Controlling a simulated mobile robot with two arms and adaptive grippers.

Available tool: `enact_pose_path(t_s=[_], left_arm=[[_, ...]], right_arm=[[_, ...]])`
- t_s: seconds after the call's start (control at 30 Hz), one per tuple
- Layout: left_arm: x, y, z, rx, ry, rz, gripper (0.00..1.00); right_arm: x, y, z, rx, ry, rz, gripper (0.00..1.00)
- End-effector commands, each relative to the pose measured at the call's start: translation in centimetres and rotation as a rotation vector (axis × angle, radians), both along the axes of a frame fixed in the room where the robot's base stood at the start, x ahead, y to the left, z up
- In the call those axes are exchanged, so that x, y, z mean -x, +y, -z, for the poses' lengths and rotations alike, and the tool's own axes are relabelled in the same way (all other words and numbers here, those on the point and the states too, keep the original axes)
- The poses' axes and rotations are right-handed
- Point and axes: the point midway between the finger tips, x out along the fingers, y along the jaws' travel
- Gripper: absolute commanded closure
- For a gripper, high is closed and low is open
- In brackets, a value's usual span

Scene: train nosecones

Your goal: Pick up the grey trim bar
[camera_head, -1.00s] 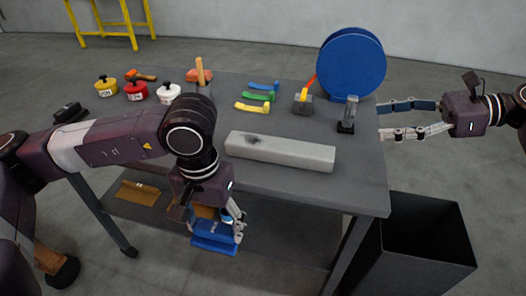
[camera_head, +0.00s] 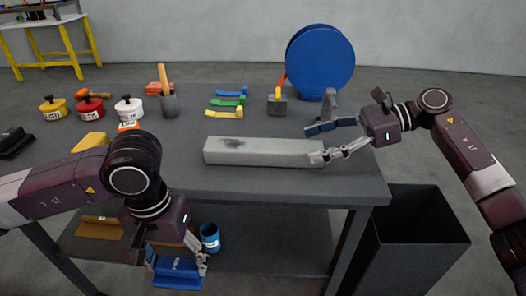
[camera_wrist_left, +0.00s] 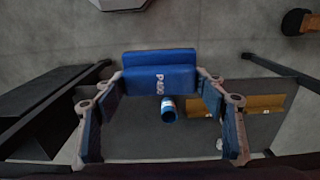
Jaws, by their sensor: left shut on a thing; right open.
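The grey trim bar (camera_head: 255,153) lies lengthwise on the workbench near its front edge, with a dark smudge on top towards its left end. My right gripper (camera_head: 313,143) is open at the bar's right end. One finger overlaps that end in the head view and the other is behind it; contact cannot be told. My left gripper (camera_head: 176,257) is low, in front of the bench, shut on a blue block marked P400 (camera_head: 178,272). The block also shows between the fingers in the left wrist view (camera_wrist_left: 160,80).
A blue can (camera_head: 210,237) stands on the lower shelf. A black bin (camera_head: 420,235) is at right.

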Motion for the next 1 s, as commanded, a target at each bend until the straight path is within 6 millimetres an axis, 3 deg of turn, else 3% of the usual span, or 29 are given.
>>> enact_pose_path(t_s=[0.53,0.83,1.0], left_arm=[[0.0,0.0,-1.0,0.000,0.000,0.000,0.55],[0.0,0.0,-1.0,0.000,0.000,0.000,0.55],[0.0,0.0,-1.0,0.000,0.000,0.000,0.55]], right_arm=[[0.5,5.7,2.4,-0.002,0.001,-0.002,0.36],[0.4,6.0,2.6,-0.001,0.000,0.000,0.36],[0.4,6.0,2.6,-0.001,0.000,0.000,0.55]])
